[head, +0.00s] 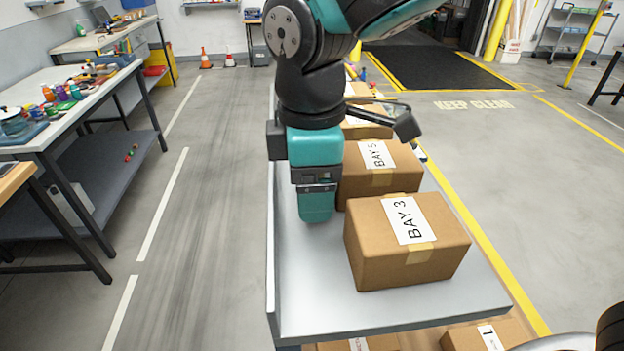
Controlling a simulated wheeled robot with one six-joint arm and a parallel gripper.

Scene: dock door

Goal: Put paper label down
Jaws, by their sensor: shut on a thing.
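My gripper (317,212) points down over the left part of the grey cart top (375,312), just left of the nearest cardboard box. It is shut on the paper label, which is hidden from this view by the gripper. The nearest box (390,262) carries a white label (408,219) reading BAY 3, flat on its top. Behind it a second box (378,183) carries a label (376,155) reading BAY 5. I cannot tell whether the gripper's tip touches the cart top.
Another box (368,131) stands farther back on the cart. More boxes (489,337) sit on a level below. A cluttered workbench (70,110) stands at the left. The front left of the cart top is bare. Open floor lies right, marked KEEP CLEAR.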

